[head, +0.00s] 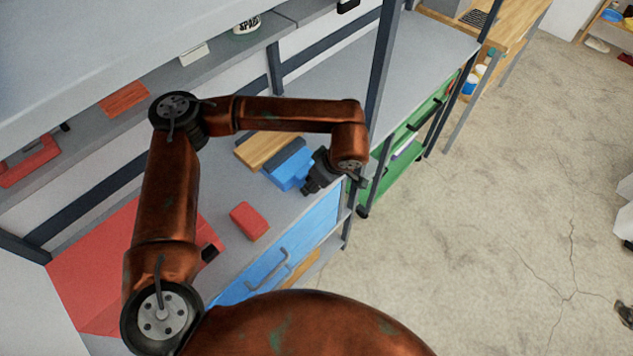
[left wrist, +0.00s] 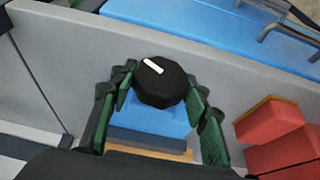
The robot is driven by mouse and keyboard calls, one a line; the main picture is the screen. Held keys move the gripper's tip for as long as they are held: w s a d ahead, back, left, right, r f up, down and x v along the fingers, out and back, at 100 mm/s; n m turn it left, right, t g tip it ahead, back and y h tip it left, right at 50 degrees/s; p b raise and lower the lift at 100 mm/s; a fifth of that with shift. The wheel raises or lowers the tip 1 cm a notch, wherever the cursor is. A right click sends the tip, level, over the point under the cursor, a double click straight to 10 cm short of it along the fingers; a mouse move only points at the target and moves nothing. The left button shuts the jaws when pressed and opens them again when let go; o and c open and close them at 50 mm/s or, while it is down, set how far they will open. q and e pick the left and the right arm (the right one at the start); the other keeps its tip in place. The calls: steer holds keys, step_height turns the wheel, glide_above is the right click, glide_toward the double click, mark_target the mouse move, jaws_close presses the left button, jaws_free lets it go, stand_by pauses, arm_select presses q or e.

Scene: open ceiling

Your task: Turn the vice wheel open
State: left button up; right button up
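The vice has a blue body (head: 287,168) and stands on the grey bench at its front edge. It also shows in the left wrist view (left wrist: 150,121). Its wheel (left wrist: 160,82) is a dark round knob with a white mark, pointing to the upper left in the left wrist view. My left gripper (left wrist: 160,73) has its dark green fingers spread, one on each side of the wheel. Contact with the wheel's sides is too close to tell. In the head view, my left gripper (head: 318,172) is next to the vice. My right gripper is not in view.
A red box (head: 249,221) lies on the bench (head: 222,194) left of the vice, and a wooden block (head: 266,149) behind it. A blue drawer (head: 318,225) with a handle is below. A dark upright post (head: 379,80) stands close to my left wrist.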

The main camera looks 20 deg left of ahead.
arm_select(q)
steer(key=shift+s, duration=0.1)
steer(key=c, duration=0.5)
steer(key=shift+t, duration=0.6)
steer(key=shift+c, duration=0.2)
steer(key=o, duration=1.1)
steer(key=shift+a, duration=0.1)
steer(key=shift+o, duration=0.3)
steer(key=shift+r, duration=0.15)
steer(key=v, duration=1.1)
steer(key=shift+r, duration=0.4)
steer(key=shift+s, duration=0.1)
steer(key=shift+c, duration=0.2)
